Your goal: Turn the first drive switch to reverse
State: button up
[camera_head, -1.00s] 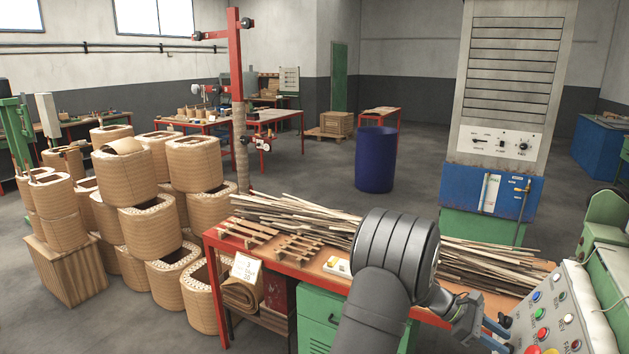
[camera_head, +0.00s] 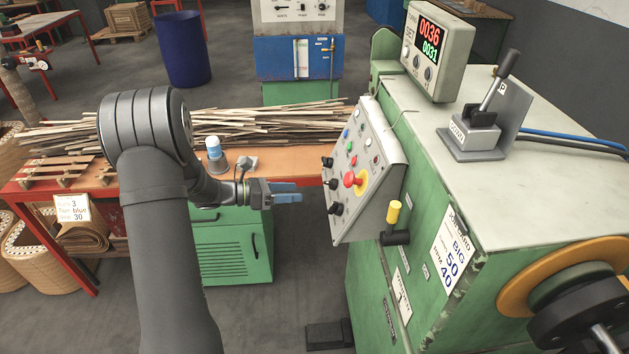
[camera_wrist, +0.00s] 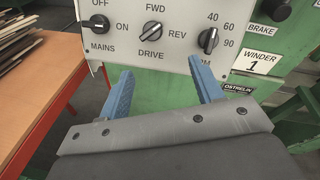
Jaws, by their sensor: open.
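The drive switch (camera_wrist: 152,37) is a dark knob in the middle of the lower row on the control panel, marked FWD, REV and DRIVE. In the wrist view the fingers (camera_wrist: 160,75) spread to either side below the drive switch. REV is printed right of the knob.
The mains switch (camera_wrist: 98,24) and the speed knob (camera_wrist: 208,40) flank it. A red emergency button (camera_head: 349,180) and a yellow-topped lever (camera_head: 394,212) are close by on the green winder (camera_head: 420,260). A bench (camera_head: 285,160) with wood strips stands behind my arm.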

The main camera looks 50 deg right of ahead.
aim_at(326, 183)
jog(key=w+a+n+t+h, duration=0.2)
jog(key=w+a+n+h, duration=0.1)
jog(key=a+n, duration=0.35)
jog(key=x, duration=1.6)
jog(key=shift+s+d+r, duration=0.2)
jog(key=shift+s, duration=0.15)
jog(key=shift+m, duration=0.25)
jog(key=c, duration=1)
